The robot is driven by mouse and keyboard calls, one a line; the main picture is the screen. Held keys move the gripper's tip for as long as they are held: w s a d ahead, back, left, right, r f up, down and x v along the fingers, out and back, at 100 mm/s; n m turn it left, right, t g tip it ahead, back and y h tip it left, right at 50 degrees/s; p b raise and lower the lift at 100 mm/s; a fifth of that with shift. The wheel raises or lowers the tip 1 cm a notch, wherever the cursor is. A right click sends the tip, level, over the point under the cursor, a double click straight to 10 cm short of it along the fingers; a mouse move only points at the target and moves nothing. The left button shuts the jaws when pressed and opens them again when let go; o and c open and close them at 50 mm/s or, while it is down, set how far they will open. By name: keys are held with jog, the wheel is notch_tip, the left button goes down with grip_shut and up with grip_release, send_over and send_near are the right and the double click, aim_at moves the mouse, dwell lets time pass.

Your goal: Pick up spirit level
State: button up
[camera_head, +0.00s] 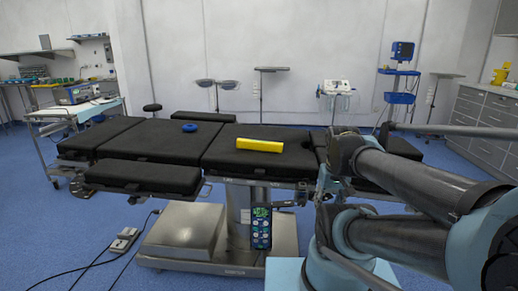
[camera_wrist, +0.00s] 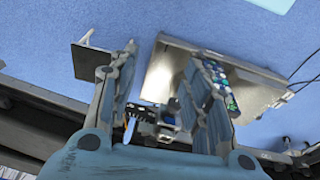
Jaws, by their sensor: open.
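The yellow spirit level (camera_head: 260,145) lies flat on the black padded top of the operating table (camera_head: 225,150), right of the middle, in the head view. It does not show in the wrist view. My gripper (camera_wrist: 165,85) is open in the wrist view, with its two fingers apart and no object held between them. Behind the fingers are the table's metal base and the blue floor. In the head view my arm fills the right side, and I cannot make out the fingertips there.
A blue ring-shaped object (camera_head: 190,127) lies on the table left of the spirit level. A handheld control (camera_head: 261,228) hangs at the table's near side. A foot pedal (camera_head: 124,240) with cables is on the floor at left. The padding around the level is clear.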

jog(key=w+a+r+n+g+y, duration=0.1)
jog(key=w+a+r+n+y, duration=0.3)
jog(key=w, duration=0.5)
jog(key=w+a+r+n+y, duration=0.35)
jog(key=w+a+r, duration=0.2)
jog(key=w, duration=0.35)
jog(key=n+y, duration=0.6)
jog(key=n, duration=0.3)
send_near(262, 142)
jog(key=x, duration=0.5)
jog(key=shift+w+a+f, duration=0.15)
jog(key=shift+f, duration=0.15)
jog(key=shift+x, duration=3.1)
jog(key=shift+r, duration=0.25)
grip_shut()
